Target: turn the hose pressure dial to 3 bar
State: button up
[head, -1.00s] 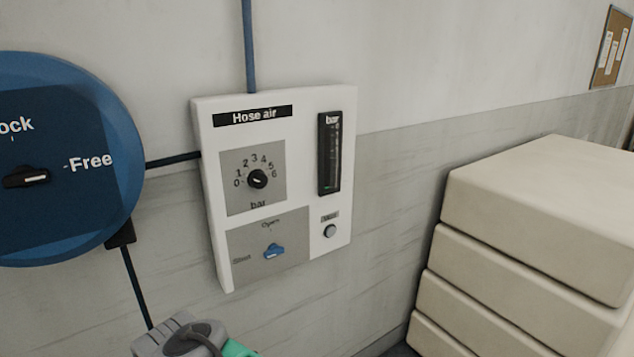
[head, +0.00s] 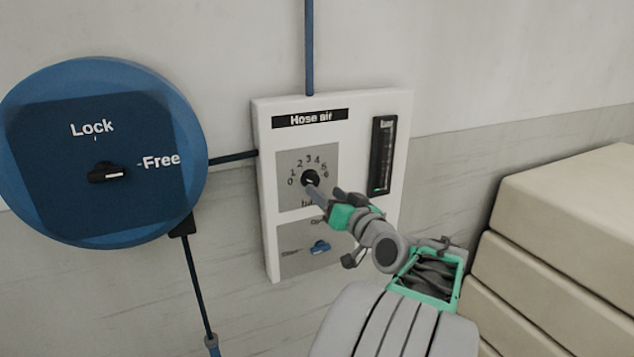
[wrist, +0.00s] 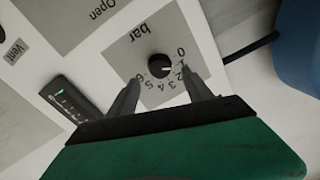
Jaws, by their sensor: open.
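The hose pressure dial (head: 310,178) is a small black round knob on the grey square marked 0 to 6 bar, on the white "Hose air" panel (head: 265,215). In the wrist view the knob (wrist: 159,67) has a white mark at the low end of the scale, around 0 to 1; the exact value is hard to read. My gripper (head: 316,190) is at the dial in the head view. In the wrist view its two fingers are apart, one on each side of the knob, with gaps visible. I cannot tell how far they stand from the panel face.
A bar gauge (head: 383,155) is right of the dial, with a green mark low in it. A blue valve lever (head: 320,247) is below. A blue Lock/Free disc (head: 150,215) is at left. Cream stacked blocks (head: 570,215) stand at right. My forearm hides the panel's lower right.

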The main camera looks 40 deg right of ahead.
aim_at(313, 182)
jog(key=p+x, duration=0.1)
jog(key=x, duration=0.4)
jog(key=shift+w, duration=0.1)
grip_shut()
dwell(0.4)
